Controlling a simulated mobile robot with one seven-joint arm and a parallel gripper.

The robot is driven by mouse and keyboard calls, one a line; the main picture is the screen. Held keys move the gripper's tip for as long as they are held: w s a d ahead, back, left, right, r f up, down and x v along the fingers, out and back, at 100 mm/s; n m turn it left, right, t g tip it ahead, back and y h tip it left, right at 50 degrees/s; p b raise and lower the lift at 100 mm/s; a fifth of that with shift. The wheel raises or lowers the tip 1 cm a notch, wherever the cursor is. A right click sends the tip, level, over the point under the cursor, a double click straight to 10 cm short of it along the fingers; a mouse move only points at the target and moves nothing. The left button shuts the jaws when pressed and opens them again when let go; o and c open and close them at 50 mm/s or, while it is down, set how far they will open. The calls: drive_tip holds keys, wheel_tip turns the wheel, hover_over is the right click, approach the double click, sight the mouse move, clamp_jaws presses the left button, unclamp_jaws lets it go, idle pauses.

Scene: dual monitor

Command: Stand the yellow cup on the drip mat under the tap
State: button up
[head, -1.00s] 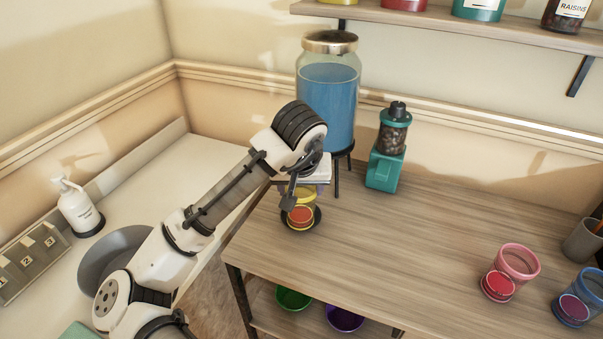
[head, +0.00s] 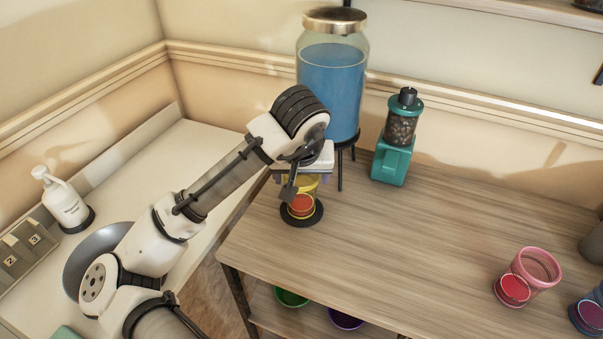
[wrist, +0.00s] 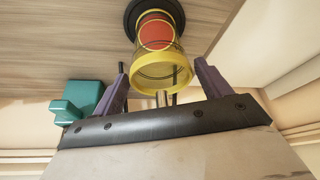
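The yellow cup (head: 302,204), with a round red label, stands upright on the black drip mat (head: 304,221) at the table's left end, in front of the blue-filled dispenser (head: 330,90). In the wrist view the cup (wrist: 160,62) and the mat (wrist: 133,12) show at the top. My gripper (wrist: 161,67) is open, with a purple finger on each side of the cup's rim and a visible gap at the left finger. In the head view my gripper (head: 302,178) is at the cup's upper part, partly hidden by my arm. The tap is hidden there; a small metal piece below the rim in the wrist view may be it.
A teal grinder (head: 392,160) stands right of the dispenser. A pink cup (head: 535,266) and a blue cup (head: 588,315) stand at the right. Green (head: 291,297) and purple (head: 345,318) bowls sit on the lower shelf. The table's middle is clear.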

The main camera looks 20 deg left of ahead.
drive_tip(key=shift+o, duration=0.2)
drive_tip(key=shift+r, duration=0.15)
drive_tip(key=v, duration=1.2)
